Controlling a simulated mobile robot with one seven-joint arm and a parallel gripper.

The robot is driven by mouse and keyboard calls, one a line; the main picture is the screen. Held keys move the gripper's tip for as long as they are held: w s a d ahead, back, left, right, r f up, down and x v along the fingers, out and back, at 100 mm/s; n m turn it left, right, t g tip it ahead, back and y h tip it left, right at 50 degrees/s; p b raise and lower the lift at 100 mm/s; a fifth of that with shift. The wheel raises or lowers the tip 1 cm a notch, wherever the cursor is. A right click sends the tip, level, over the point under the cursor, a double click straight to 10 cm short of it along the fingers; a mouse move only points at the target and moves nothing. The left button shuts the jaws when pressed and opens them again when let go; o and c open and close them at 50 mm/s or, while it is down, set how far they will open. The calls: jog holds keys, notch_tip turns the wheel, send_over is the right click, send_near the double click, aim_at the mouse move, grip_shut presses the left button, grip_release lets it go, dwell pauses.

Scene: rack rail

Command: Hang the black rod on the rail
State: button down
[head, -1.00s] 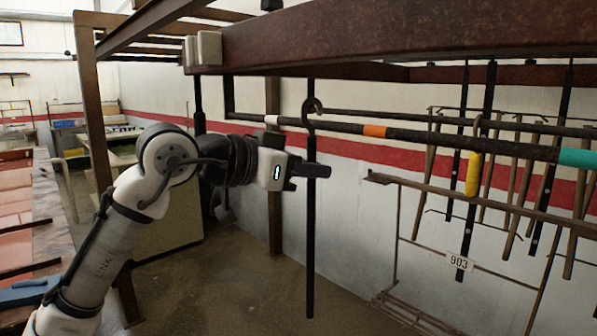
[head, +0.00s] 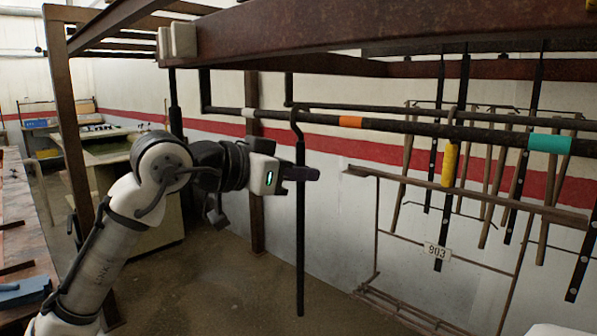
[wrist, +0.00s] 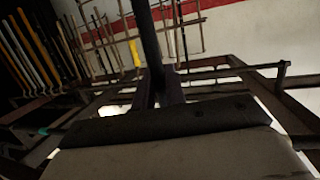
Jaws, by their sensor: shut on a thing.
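The black rod (head: 300,240) is long, thin and upright, with a curved hook at its top. My gripper (head: 300,174) is shut on it below the hook; the wrist view also shows the rod (wrist: 150,42) rising from between the fingers (wrist: 163,90). The rail (head: 400,127) is a dark horizontal bar with white, orange and teal bands. In the head view the hook overlaps the rail between the white band (head: 248,113) and the orange band (head: 351,122). I cannot tell whether it is around the rail or in front of it. The rod's lower end hangs free.
A yellow piece (head: 449,165) hangs from the rail between the orange and teal bands. A second dark bar (head: 400,111) runs behind. A rusty beam (head: 380,30) crosses above. Floor below the rod is clear.

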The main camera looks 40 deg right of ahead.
jog(key=shift+f, duration=0.15)
jog(key=c, duration=1.4)
grip_release()
jog(key=shift+o, duration=0.2)
jog(key=b+v, duration=0.2)
jog(key=v, duration=1.1)
jog(key=shift+a, duration=0.4)
